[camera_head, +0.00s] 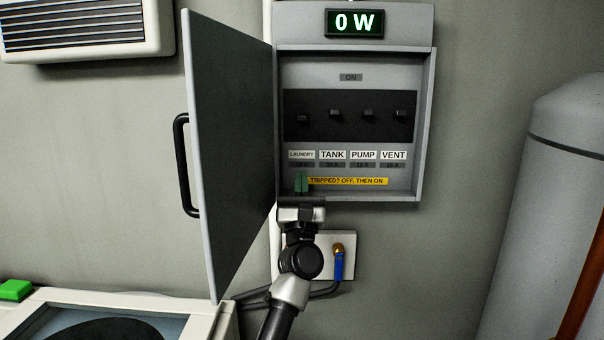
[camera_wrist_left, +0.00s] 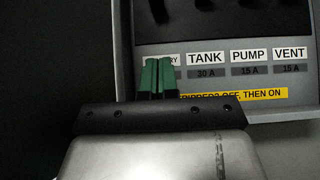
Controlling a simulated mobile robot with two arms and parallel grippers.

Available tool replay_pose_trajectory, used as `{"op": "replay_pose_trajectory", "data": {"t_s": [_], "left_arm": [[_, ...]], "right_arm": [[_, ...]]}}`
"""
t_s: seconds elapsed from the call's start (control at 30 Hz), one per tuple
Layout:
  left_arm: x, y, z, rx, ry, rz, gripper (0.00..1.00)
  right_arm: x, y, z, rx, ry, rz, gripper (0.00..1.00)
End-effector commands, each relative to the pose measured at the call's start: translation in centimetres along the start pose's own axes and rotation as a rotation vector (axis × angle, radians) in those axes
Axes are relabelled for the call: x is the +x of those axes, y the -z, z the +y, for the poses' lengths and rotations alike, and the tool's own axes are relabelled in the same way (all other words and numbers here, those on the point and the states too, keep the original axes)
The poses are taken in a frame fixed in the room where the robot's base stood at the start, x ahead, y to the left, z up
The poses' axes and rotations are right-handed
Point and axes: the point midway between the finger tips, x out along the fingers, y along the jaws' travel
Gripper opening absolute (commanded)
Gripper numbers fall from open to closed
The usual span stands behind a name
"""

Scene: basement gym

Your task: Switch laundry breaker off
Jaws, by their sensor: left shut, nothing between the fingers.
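The breaker box (camera_head: 428,120) is on the wall with its door (camera_head: 232,140) swung open to the left. Inside, the laundry breaker (camera_head: 303,118) is the leftmost of several small black levers on a dark panel. Its lever sits slightly lower than the others. The laundry label (camera_head: 301,154) is below it. My left gripper (camera_head: 301,182), with green fingertips, is shut and empty in front of the box's lower left, below the laundry lever. In the left wrist view the fingertips (camera_wrist_left: 157,78) partly cover the laundry label (camera_wrist_left: 172,60). My right gripper is not in view.
A display (camera_head: 354,23) above the box reads 0 W. The open door stands close to the left of my arm. A wall outlet with a blue plug (camera_head: 339,262) is below the box. A grey tank (camera_head: 560,200) stands at right.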

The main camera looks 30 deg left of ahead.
Motion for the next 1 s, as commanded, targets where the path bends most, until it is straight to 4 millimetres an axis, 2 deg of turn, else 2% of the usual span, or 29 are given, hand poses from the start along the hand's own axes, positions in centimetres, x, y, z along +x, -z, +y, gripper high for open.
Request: {"op": "replay_pose_trajectory", "data": {"t_s": [0.03,0.2,0.33,0.4,0.6,1.0], "left_arm": [[1.6,-0.4,0.0,0.001,0.0,-0.001,0.0],[5.4,-0.5,0.0,0.003,0.0,-0.002,0.0],[8.0,-0.4,0.0,0.002,0.0,0.0,0.0],[8.7,-1.6,-0.1,-0.002,0.0,-0.001,0.0],[9.8,-2.7,0.0,-0.002,0.0,0.001,0.0],[9.9,-2.9,0.0,-0.001,0.0,0.0,0.0]], "right_arm": [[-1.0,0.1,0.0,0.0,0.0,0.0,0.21],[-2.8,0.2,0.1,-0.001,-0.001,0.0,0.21],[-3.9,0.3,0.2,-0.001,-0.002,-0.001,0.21],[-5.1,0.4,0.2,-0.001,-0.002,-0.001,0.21],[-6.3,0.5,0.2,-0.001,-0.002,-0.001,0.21],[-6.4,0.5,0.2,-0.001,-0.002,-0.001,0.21]]}}
